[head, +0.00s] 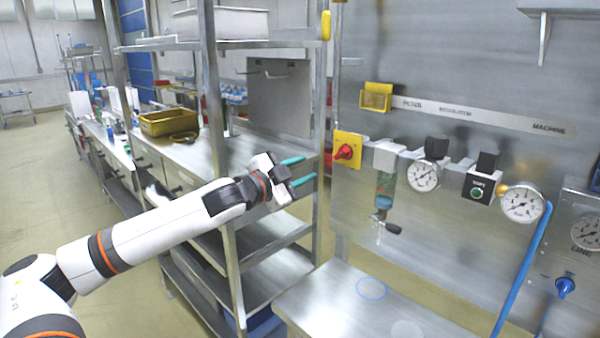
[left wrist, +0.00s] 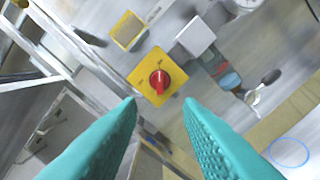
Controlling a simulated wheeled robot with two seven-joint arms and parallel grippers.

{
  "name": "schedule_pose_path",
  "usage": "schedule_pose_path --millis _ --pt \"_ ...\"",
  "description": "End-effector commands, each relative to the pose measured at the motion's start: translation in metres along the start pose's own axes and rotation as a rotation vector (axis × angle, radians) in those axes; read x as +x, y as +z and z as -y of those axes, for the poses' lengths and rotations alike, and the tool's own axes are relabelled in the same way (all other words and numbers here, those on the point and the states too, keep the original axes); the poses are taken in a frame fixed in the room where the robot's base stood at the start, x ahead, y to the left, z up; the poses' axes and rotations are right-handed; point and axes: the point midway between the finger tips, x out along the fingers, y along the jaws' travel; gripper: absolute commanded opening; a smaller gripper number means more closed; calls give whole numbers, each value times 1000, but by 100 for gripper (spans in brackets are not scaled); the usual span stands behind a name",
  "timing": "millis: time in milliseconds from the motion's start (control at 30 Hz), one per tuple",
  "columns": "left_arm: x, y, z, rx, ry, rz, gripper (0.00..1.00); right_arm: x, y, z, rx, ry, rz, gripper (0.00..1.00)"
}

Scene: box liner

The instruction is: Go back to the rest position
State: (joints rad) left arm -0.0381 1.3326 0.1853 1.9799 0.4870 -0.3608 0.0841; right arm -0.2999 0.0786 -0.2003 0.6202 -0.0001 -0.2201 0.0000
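My left arm comes in from the left in the head view and stretches toward the panel. My left gripper (head: 298,171) has two teal fingers that stand apart with nothing between them. In the left wrist view the same gripper (left wrist: 160,105) is open and empty, with the red knob on its yellow plate (left wrist: 160,78) beyond the fingertips. In the head view the red knob on the yellow plate (head: 348,147) is to the right of the fingertips, apart from them. My right gripper is in neither view.
A metal panel carries a filter bowl (head: 385,187), a left gauge (head: 424,176), a right gauge (head: 522,203) and a blue hose (head: 524,262). A metal shelf post (head: 320,130) stands close by the left gripper. A steel bench (head: 345,300) lies below. A yellow bin (head: 168,122) sits on the counter behind.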

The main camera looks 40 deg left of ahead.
Motion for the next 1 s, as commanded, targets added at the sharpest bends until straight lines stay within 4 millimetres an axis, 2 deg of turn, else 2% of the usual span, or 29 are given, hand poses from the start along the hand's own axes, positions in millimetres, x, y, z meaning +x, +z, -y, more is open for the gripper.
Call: schedule_pose_path --millis 400,467,533,567,667,700,767,800,900,967,1000 --pt "0 -1 0 -1 1 -2 33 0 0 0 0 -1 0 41" --pt "1 -9 1 -9 3 -13 33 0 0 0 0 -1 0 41" --pt "3 -30 4 -32 12 -43 33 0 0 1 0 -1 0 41" --pt "4 -42 6 -46 16 -62 33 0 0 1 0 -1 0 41" --pt "5 -103 20 -107 34 -153 33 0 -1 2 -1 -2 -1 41" --pt "4 -131 30 -135 38 -197 33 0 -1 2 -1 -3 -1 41" --pt "-1 -174 48 -172 44 -265 33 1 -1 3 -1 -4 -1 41" --pt "-5 -202 62 -196 44 -310 33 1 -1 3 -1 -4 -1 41" --pt "-21 -266 104 -248 35 -421 33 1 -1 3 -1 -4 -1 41" --pt "-34 -300 132 -277 25 -486 33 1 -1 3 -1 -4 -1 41" --pt "-43 -322 153 -294 16 -529 33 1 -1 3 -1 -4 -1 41"
